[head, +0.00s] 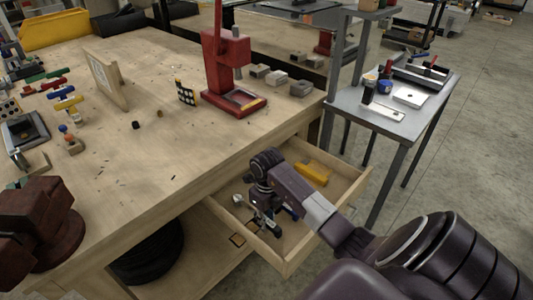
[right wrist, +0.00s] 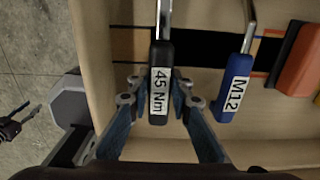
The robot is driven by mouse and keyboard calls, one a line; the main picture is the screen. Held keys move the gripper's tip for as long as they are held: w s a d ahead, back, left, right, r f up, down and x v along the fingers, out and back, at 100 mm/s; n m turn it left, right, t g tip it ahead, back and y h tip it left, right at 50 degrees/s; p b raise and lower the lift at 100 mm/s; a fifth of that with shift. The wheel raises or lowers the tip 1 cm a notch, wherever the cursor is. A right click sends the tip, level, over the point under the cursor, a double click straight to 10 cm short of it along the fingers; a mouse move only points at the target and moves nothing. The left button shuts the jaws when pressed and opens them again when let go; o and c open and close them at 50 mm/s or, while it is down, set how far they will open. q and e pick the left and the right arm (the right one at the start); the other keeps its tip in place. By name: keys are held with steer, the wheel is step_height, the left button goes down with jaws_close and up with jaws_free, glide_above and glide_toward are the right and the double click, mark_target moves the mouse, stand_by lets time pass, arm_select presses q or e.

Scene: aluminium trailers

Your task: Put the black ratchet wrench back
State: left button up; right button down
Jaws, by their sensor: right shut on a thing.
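The black wrench (right wrist: 160,85), with a white "45 Nm" label on its handle and a metal shaft, shows in the right wrist view. My right gripper (right wrist: 159,98) is shut on its handle, one finger on each side. In the head view my right gripper (head: 265,205) reaches down into the open wooden drawer (head: 290,262) and largely hides the wrench. I cannot tell whether the wrench touches the drawer floor. My left gripper does not clearly show.
A blue "M12" wrench (right wrist: 235,88) lies right of the black one, then an orange-handled tool (right wrist: 299,60). A yellow tool (head: 313,173) lies in the drawer's back. The workbench (head: 150,170) edge adjoins the drawer; a grey side table (head: 385,118) stands behind it.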

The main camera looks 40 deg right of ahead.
steer(key=shift+f+b, duration=0.3)
steer(key=shift+f, duration=0.15)
steer(key=c, duration=1.7)
jaws_free()
steer(key=shift+o, duration=0.2)
step_height(320, 180, up, 12)
